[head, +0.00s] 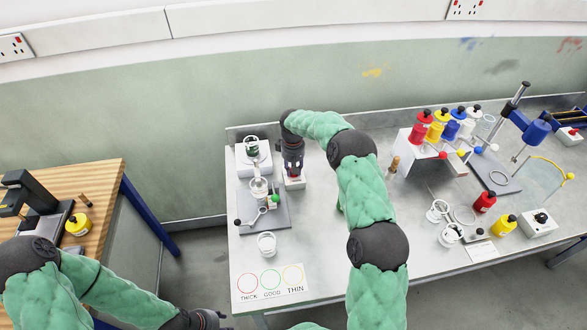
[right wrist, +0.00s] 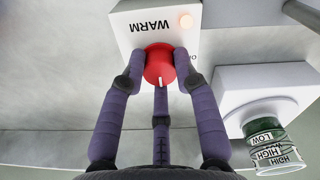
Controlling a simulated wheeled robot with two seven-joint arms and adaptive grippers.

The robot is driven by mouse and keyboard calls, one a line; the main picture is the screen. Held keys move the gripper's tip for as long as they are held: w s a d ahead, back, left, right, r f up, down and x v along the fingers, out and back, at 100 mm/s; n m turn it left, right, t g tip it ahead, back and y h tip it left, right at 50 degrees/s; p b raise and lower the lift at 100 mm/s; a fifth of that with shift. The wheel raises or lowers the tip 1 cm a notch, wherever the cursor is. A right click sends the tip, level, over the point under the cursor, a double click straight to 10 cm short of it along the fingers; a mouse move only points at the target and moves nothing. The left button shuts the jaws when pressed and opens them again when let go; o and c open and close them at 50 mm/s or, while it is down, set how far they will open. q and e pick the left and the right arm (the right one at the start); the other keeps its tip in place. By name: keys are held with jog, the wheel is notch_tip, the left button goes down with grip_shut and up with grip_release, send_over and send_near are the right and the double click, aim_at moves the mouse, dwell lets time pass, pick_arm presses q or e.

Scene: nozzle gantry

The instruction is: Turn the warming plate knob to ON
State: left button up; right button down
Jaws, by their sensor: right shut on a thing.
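The warming plate control is a white box marked WARM (right wrist: 140,25), upside down in the right wrist view. Lettering beside the knob is partly hidden by a finger. My right gripper (right wrist: 158,76) has its purple fingers closed around the knob. In the head view, my right gripper (head: 293,170) points down over the white box (head: 295,184), hiding the knob. My left gripper (head: 207,318) is low at the left; its fingers are unclear.
A white unit (right wrist: 240,80) with a green-filled cup marked HIGH and LOW stands close beside the box. A grey stand plate (head: 277,218) with a glass cup is just left. A rack of coloured bottles (head: 405,147) stands right. The bench front centre is clear.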

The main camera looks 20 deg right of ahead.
jog(key=shift+f, duration=0.1)
jog(key=c, duration=0.9)
grip_release()
jog(key=shift+c, duration=0.2)
notch_tip(320, 180, up, 12)
jog(key=shift+a, duration=0.15)
